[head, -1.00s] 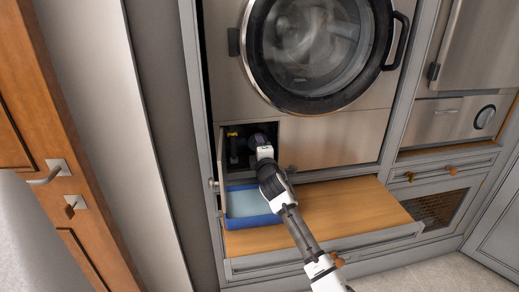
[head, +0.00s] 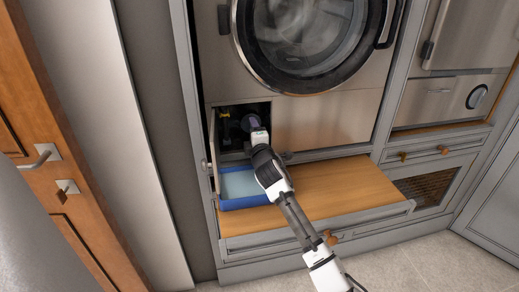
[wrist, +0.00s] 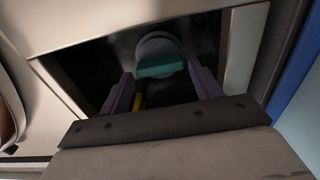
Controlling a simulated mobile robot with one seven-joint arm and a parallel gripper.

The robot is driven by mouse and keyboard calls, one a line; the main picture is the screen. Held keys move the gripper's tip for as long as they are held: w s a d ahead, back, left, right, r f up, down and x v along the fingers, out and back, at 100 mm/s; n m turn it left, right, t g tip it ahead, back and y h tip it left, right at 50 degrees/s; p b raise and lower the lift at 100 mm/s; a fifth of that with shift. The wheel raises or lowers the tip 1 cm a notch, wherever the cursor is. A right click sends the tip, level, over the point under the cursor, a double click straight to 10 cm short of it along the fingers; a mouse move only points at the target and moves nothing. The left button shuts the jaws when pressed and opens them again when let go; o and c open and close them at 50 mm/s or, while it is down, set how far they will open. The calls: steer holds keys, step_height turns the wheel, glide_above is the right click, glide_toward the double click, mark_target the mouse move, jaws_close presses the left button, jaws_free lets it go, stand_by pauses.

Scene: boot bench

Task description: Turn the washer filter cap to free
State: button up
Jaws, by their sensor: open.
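The filter cap (wrist: 158,52) is a round grey disc with a teal grip bar across it, seen in the wrist view inside the dark opening below the washer. The bar lies nearly level, slightly tilted. My gripper (wrist: 161,75) is open, with one purple finger on each side below the cap. The fingers look apart from the bar, though their depth is hard to judge. In the head view my gripper (head: 252,123) reaches into the opening; the cap is not clearly visible there.
A blue tray (head: 243,203) sits below the opening, on a pulled-out wooden shelf (head: 340,190). A small open flap (head: 213,150) stands at the opening's left side. A yellow part (wrist: 138,100) shows inside, left of centre. The washer door (head: 310,40) is above.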

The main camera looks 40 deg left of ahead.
steer(key=b+v, duration=0.2)
steer(key=v, duration=0.9)
